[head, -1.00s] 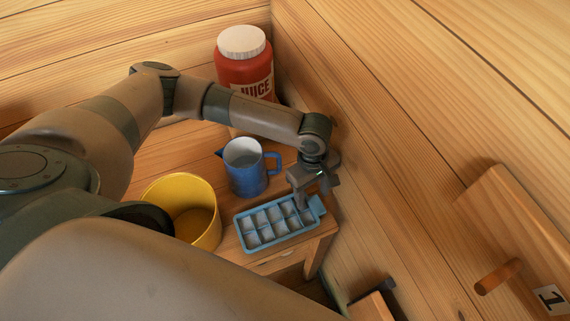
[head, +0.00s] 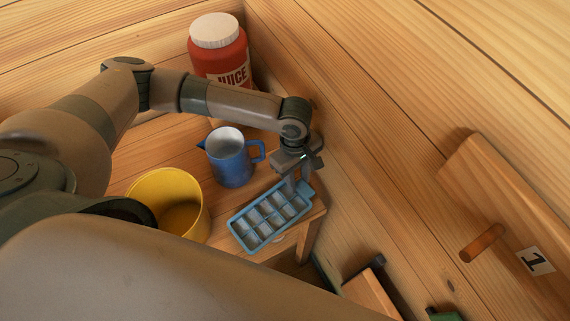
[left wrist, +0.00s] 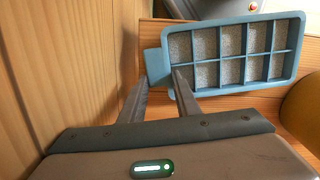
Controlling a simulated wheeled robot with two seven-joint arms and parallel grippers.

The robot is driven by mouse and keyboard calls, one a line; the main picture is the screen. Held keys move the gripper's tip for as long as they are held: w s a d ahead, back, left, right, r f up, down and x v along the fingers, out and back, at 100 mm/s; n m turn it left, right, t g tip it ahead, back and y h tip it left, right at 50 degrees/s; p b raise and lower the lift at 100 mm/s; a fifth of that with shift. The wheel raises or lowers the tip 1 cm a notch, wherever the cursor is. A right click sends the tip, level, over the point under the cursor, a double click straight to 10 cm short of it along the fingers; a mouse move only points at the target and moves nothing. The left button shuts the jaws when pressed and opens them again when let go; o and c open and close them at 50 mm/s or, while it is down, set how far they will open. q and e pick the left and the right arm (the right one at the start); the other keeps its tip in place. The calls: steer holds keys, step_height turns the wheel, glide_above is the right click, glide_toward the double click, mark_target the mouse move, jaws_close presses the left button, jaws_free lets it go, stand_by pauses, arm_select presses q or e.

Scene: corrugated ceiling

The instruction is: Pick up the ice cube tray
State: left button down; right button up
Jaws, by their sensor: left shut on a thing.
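The ice cube tray (head: 262,237) is light blue with two rows of pale, filled compartments. It is at the front right corner of the small wooden table, and it fills the upper right of the left wrist view (left wrist: 228,93). My left gripper (head: 297,190) reaches down from above at the tray's right end. It is shut on that end, with its fingers (left wrist: 160,88) near the end tab in the left wrist view. I cannot tell whether the tray's underside is clear of the table. My right gripper is not in view.
A blue pitcher (head: 230,165) stands behind the tray, and a yellow pot (head: 168,190) is at its left. A red juice jar (head: 222,66) with a white lid stands in the back corner. The wooden wall (head: 375,150) is close on the right, with a peg (head: 481,243).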

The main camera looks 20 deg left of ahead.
arm_select(q)
steer(key=shift+r, duration=0.25)
steer(key=shift+s+d+r+b, duration=0.1)
steer(key=shift+r+b, duration=0.5)
steer(key=shift+r, duration=1.2)
steer(key=s+d+r+b, duration=0.1)
steer(key=s+d+r, duration=0.6)
steer(key=s, duration=0.1)
steer(key=shift+s+d, duration=0.25)
